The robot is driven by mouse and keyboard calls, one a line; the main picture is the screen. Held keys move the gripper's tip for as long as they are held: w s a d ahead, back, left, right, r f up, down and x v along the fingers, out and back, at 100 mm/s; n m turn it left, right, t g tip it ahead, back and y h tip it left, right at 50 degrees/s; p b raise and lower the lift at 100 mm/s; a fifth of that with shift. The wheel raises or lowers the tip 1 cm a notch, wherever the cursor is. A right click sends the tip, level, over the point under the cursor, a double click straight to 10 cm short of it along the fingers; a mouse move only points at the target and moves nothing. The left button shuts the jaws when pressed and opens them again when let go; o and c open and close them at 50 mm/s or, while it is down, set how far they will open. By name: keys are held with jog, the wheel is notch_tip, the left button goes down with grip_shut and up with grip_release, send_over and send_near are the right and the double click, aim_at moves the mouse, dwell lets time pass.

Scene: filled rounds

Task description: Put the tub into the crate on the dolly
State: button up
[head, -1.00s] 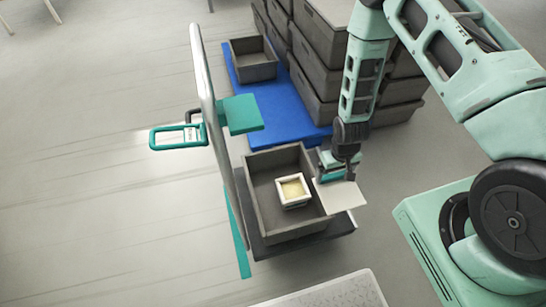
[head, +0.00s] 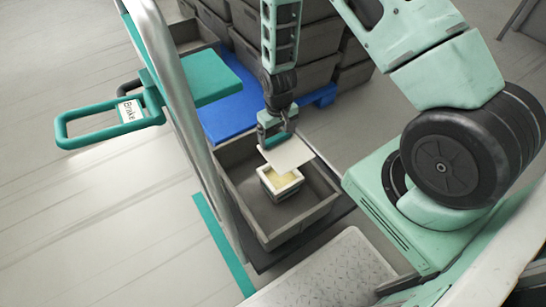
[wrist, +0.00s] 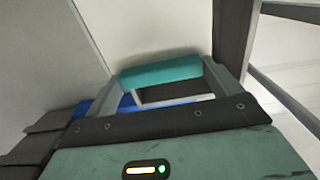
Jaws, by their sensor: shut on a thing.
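A small white square tub (head: 281,190) with pale yellow contents sits inside the grey crate (head: 302,222). The crate stands on the dark dolly deck (head: 266,261), behind a tall metal post (head: 188,95). My gripper (head: 274,141) is above the crate's far part, shut on a flat pale square panel (head: 291,154) that looks like a lid. The panel is tilted in the head view and covers the tub's far edge; I cannot tell whether they touch.
A teal handle labelled Brake (head: 108,118) and a teal plate (head: 200,85) stick out by the post. Stacked grey crates (head: 305,75) and a blue pallet (head: 222,118) stand behind. A grey treaded surface (head: 325,275) is in front. Floor at left is clear.

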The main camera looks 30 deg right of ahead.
notch_tip(320, 180, down, 7)
jog(key=w+b, duration=0.2)
jog(key=b, duration=0.8)
notch_tip(320, 180, down, 8)
jog(key=b, duration=0.6)
jog(key=shift+f, duration=0.15)
dwell(1.1)
jog(key=o, duration=0.7)
